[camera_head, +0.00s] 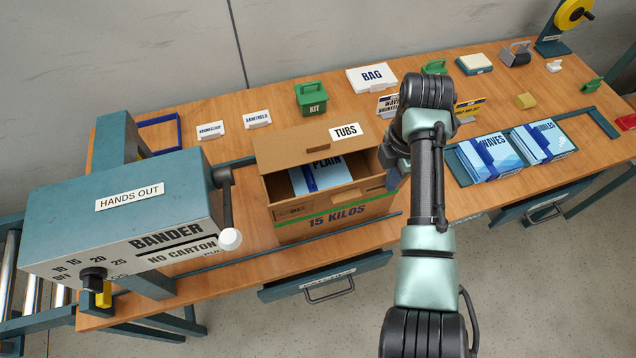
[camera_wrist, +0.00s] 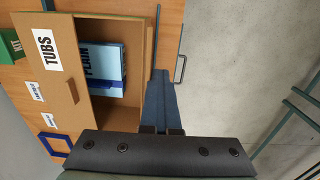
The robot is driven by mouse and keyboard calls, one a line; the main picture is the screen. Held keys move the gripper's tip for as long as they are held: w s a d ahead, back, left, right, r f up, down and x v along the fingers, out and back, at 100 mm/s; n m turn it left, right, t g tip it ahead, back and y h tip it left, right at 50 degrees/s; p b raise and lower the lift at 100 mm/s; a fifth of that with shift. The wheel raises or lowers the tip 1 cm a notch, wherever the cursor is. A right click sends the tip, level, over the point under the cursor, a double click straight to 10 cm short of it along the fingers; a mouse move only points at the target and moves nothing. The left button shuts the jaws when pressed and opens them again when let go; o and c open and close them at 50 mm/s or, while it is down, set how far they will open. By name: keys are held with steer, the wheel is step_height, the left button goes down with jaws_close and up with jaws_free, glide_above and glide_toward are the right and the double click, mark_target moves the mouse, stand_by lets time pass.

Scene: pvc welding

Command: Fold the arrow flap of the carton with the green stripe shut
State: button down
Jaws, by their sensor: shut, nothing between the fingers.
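The carton with the green stripe (camera_head: 335,219) stands open on the bench, marked 15 KILOS. A blue PLAIN pack (camera_head: 320,175) lies inside; it also shows in the wrist view (camera_wrist: 103,65). A wide flap with a TUBS label (camera_head: 308,147) stands open at the carton's back; it also shows in the wrist view (camera_wrist: 60,65). I cannot make out an arrow on any flap. My gripper (camera_wrist: 161,131) is shut and empty, beside the carton's right end. In the head view my arm hides the fingertips; whether they touch the carton I cannot tell.
The teal bander (camera_head: 125,205) stands close left of the carton, its handle reaching toward it. WAVES (camera_head: 490,158) and BUBBLES (camera_head: 545,142) packs lie in trays to the right. A green KIT box (camera_head: 311,98) and small cards stand behind. A rail (camera_head: 290,245) runs in front.

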steer(key=shift+w+a+f+b, duration=0.65)
steer(key=shift+w+f+b, duration=0.2)
steer(key=shift+b, duration=0.15)
steer(key=w+a+b, duration=0.2)
steer(key=w+b, duration=0.6)
steer(key=b, duration=0.2)
steer(key=shift+w+a, duration=0.15)
steer(key=shift+w+a+r+b, duration=0.15)
steer(key=shift+w+a+b, duration=0.1)
steer(key=shift+b, duration=0.45)
steer(key=shift+f+b, duration=1.75)
steer(key=shift+f, duration=1.35)
step_height(320, 180, up, 10)
steer(key=p, duration=0.8)
steer(key=shift+r+p, duration=0.15)
steer(key=shift+p, duration=0.25)
